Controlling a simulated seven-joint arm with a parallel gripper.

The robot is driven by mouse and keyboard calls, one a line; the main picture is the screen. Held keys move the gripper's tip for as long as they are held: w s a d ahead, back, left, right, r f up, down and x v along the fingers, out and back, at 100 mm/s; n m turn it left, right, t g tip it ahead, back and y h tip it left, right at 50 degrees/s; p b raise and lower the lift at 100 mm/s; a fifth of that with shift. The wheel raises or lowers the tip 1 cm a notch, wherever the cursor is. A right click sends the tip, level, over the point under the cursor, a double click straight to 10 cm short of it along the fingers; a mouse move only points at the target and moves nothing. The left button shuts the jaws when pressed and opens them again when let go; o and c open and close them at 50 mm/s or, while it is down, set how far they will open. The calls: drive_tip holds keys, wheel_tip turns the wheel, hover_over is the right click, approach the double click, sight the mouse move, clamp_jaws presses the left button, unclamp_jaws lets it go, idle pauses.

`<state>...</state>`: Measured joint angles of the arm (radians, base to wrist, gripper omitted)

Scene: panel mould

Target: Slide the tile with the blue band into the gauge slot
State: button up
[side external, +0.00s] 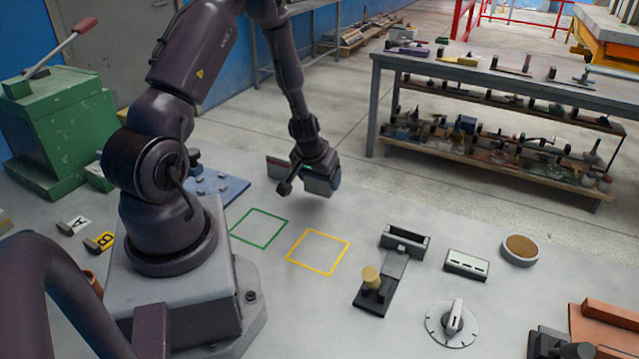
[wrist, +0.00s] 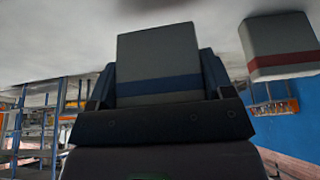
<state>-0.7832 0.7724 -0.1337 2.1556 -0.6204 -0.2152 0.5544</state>
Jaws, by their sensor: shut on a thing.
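My gripper (side external: 316,168) is shut on the grey tile with the blue band (side external: 319,187), held above the back of the bench. In the wrist view the tile (wrist: 158,58) stands between the fingers of my gripper (wrist: 160,88), its blue band across the lower part near the jaws. A second grey tile with a red band (wrist: 280,40) is to the right of it in the wrist view; it shows left of my gripper in the side view (side external: 276,167). A dark block with a long open recess (side external: 404,238), seemingly the gauge slot, is on the bench, right of and nearer than my gripper.
A wooden-knobbed plunger (side external: 372,283) stands before the dark block. A small slotted block (side external: 466,264), a round dish (side external: 519,250) and a dial (side external: 452,323) lie to the right. Green (side external: 259,228) and yellow (side external: 318,252) outlined squares are empty.

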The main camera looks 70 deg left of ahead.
wheel_tip(320, 180, up, 7)
drive_tip(key=shift+d+r, duration=0.1)
drive_tip(key=shift+r, duration=0.1)
drive_tip(key=w+d+f+m+t+h, duration=0.1)
drive_tip(key=w+d+m, duration=0.1)
drive_tip(key=w+d, duration=0.3)
drive_tip(key=w+d+m, duration=0.2)
drive_tip(key=w+d, duration=0.1)
drive_tip(key=d, duration=0.5)
wheel_tip(320, 180, up, 2)
drive_tip(key=n, duration=0.3)
hover_over(409, 229)
drive_tip(key=shift+s+d+r+n+g+y, duration=0.15)
drive_tip(key=shift+s+d+n+g+y, duration=0.25)
drive_tip(key=shift+n+g+y, duration=0.1)
drive_tip(key=shift+f, duration=2.9)
drive_tip(key=shift+f, duration=1.5)
